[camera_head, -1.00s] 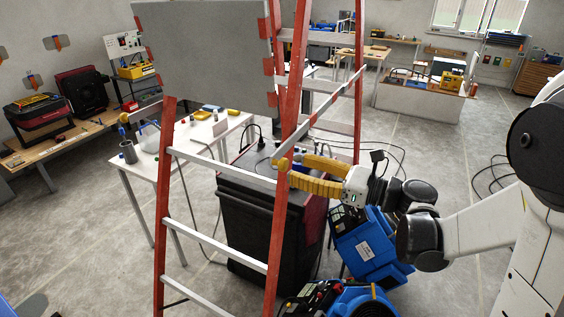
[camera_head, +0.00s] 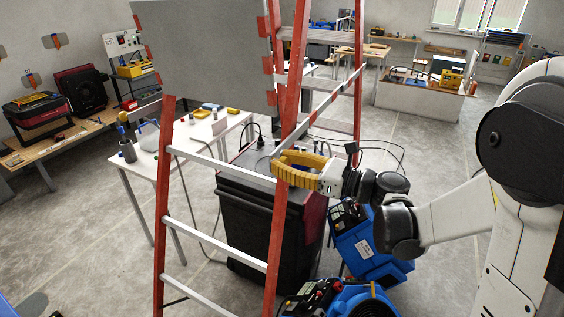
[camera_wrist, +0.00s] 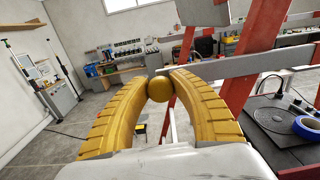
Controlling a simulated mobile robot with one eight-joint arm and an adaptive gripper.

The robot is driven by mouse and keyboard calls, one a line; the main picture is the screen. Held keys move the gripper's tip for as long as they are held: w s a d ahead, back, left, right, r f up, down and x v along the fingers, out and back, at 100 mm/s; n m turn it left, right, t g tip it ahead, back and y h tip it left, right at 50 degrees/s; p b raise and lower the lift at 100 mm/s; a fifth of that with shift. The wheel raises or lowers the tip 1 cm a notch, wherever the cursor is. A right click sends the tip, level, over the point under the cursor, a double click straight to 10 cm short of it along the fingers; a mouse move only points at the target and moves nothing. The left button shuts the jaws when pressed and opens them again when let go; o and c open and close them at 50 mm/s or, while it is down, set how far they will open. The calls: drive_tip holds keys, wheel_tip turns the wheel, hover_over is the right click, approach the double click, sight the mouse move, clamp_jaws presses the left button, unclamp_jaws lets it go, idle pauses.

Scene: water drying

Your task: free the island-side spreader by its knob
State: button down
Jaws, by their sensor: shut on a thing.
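The red stepladder (camera_head: 281,222) stands open with pale rungs. A spreader bar (camera_head: 327,112) slants between its front and rear legs on the right side. My gripper (camera_head: 273,164) is at the right front leg, at the lower front end of this spreader. In the wrist view, the yellow fingers of my gripper (camera_wrist: 158,86) are closed on a round yellow knob (camera_wrist: 158,90), which sits between the two fingertips. In the head view the fingers hide the knob.
A grey panel (camera_head: 203,55) hangs at the ladder's upper part. A black bin-like cabinet (camera_head: 250,220) stands behind the lower rungs. Blue machines (camera_head: 368,248) sit on the floor below my arm. Cables trail behind the ladder. A white table (camera_head: 185,150) stands to the left.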

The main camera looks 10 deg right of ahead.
drive_tip(key=shift+f, duration=0.1)
drive_tip(key=f+n+b, duration=0.1)
drive_tip(key=f+b, duration=0.1)
drive_tip(key=f+n+b, duration=0.2)
drive_tip(key=shift+w+d+f, duration=0.1)
drive_tip(key=shift+w, duration=0.1)
drive_tip(key=c, duration=1.1)
unclamp_jaws()
drive_tip(key=shift+d, duration=0.1)
drive_tip(key=v, duration=1.2)
